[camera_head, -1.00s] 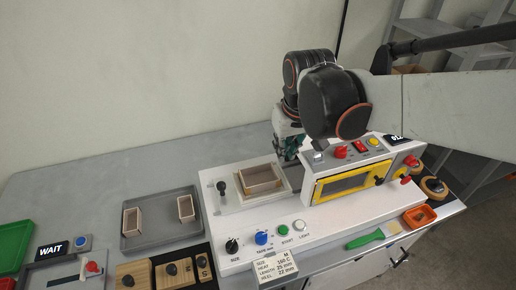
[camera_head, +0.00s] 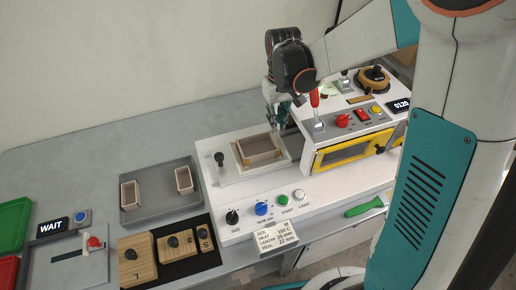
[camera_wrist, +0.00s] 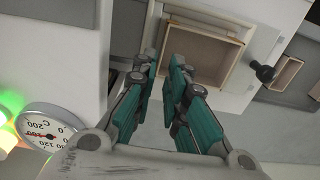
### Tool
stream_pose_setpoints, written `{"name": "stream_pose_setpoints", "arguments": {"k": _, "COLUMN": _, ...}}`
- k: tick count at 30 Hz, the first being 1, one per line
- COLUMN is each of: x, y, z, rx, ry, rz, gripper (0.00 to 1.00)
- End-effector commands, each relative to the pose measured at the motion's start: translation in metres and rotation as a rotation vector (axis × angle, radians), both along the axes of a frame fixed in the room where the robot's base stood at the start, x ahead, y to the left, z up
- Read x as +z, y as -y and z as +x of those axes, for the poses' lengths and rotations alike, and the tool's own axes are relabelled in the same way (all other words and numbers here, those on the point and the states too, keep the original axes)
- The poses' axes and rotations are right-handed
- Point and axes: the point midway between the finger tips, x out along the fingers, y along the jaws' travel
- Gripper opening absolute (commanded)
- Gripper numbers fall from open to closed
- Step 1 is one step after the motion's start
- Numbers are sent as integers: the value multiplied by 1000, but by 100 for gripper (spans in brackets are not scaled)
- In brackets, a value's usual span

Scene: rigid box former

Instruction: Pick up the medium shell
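An open rectangular tan shell (camera_head: 259,147) sits in the white fixture of the machine. It shows at top centre in the wrist view (camera_wrist: 205,48). A card reading size M (camera_head: 276,237) is at the machine's front edge, but no size mark shows on the shell. Two other shells stand in the grey tray: a left one (camera_head: 130,195) and a smaller-looking right one (camera_head: 184,180). My gripper (camera_head: 272,122) is just behind the fixture shell. In the wrist view its teal fingers (camera_wrist: 164,65) are parted, empty, and point towards that shell without visibly holding it.
The yellow-framed machine window (camera_head: 352,149) and a red lever (camera_head: 314,98) stand close right of my gripper. A black knob (camera_head: 220,158) stands left of the fixture. The grey tray (camera_head: 160,212) and wooden size blocks (camera_head: 137,262) lie left. The table behind the tray is clear.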

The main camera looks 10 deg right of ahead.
Motion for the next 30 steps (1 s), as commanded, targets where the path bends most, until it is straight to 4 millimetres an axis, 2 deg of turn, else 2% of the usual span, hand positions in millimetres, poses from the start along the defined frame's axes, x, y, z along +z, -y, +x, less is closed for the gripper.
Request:
{"name": "stream_pose_setpoints", "arguments": {"k": 1, "x": -13, "y": 0, "z": 1, "rx": 0, "ry": 0, "rz": 0, "gripper": 13}}
{"name": "stream_pose_setpoints", "arguments": {"k": 6, "x": -37, "y": 0, "z": 0, "rx": 0, "ry": 1, "rz": 0, "gripper": 13}}
{"name": "stream_pose_setpoints", "arguments": {"k": 14, "x": -50, "y": -1, "z": 0, "rx": 0, "ry": 1, "rz": 0, "gripper": 13}}
{"name": "stream_pose_setpoints", "arguments": {"k": 24, "x": -94, "y": -3, "z": -1, "rx": 0, "ry": 1, "rz": 0, "gripper": 13}}
{"name": "stream_pose_setpoints", "arguments": {"k": 30, "x": -96, "y": -3, "z": -1, "rx": 0, "ry": 1, "rz": 0, "gripper": 13}}
